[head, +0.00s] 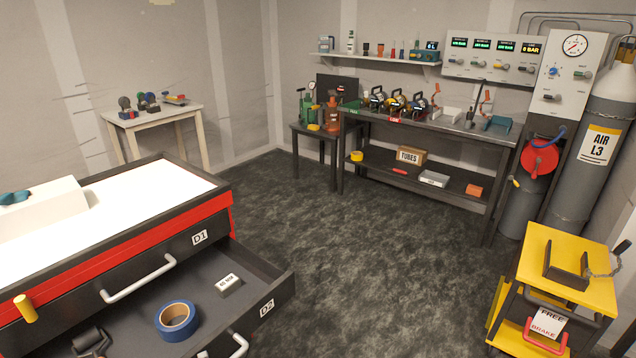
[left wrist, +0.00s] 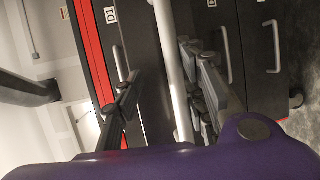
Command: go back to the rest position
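The left wrist view shows my left gripper (left wrist: 168,95) with its two dark fingers spread apart. A silver bar handle (left wrist: 172,60) runs between the fingers, with a visible gap on both sides. It appears to be the handle of the pulled-out drawer D2, whose handle shows in the head view (head: 238,346) at the bottom edge. Drawer D2 (head: 278,283) stands open under the closed drawer D1 (head: 180,252). My grippers do not show in the head view, and my right gripper is in neither view.
In the open drawer lie a blue tape roll (head: 177,318), a small labelled box (head: 228,284) and a dark object (head: 90,342). A yellow cart (head: 572,262) stands right. A workbench (head: 430,122) lines the back wall. The floor (head: 370,240) between is clear.

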